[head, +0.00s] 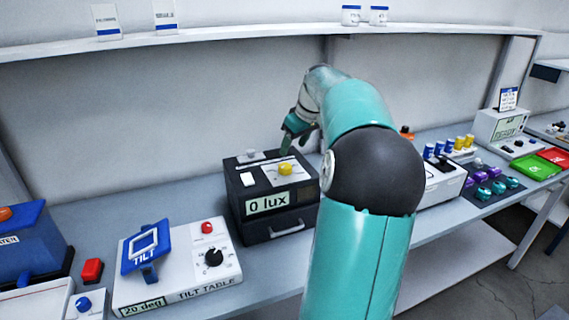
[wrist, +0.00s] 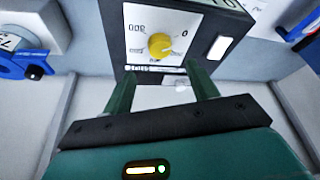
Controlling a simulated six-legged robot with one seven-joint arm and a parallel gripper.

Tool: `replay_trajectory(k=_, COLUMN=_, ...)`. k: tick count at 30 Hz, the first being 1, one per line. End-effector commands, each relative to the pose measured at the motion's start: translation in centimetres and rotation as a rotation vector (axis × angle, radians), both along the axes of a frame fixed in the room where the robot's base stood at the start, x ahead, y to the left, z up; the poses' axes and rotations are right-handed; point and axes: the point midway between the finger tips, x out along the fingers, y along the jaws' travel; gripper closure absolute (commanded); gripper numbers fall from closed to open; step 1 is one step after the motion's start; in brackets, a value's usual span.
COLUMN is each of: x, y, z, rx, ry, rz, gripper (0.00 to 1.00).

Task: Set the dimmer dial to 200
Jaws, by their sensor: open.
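The black dimmer box (head: 262,223) stands on the bench left of my arm in the head view, its display reading "0 lux". On its top is a white panel with the yellow dimmer dial (head: 285,168). In the wrist view the yellow dial (wrist: 160,45) sits on the white panel, with a "0" mark to its right and a larger number to its left. My gripper (head: 290,142) is above and behind the dial in the head view. In the wrist view my gripper's fingers (wrist: 163,92) are apart and empty, with the dial beyond them, not touched.
A tilt table (head: 176,265) with a black knob and red button stands left of the box. A blue device is at far left. Right of my arm are a white instrument, several coloured bottles (head: 440,150), and green and red trays (head: 527,166). A shelf (head: 230,38) runs above.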

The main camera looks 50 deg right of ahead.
Motion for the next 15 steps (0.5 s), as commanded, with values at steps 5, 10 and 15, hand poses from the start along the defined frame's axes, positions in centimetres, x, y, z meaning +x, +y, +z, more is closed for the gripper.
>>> replay_trajectory(k=5, x=1.4, y=0.0, z=-3.4, rx=0.002, ry=0.001, rz=0.003, gripper=0.41)
replay_trajectory(k=10, x=2.6, y=-0.1, z=-6.1, rx=0.002, ry=0.001, rz=0.004, gripper=0.41)
replay_trajectory(k=15, x=3.3, y=-0.1, z=-7.5, rx=0.0, ry=0.001, rz=0.005, gripper=0.41)
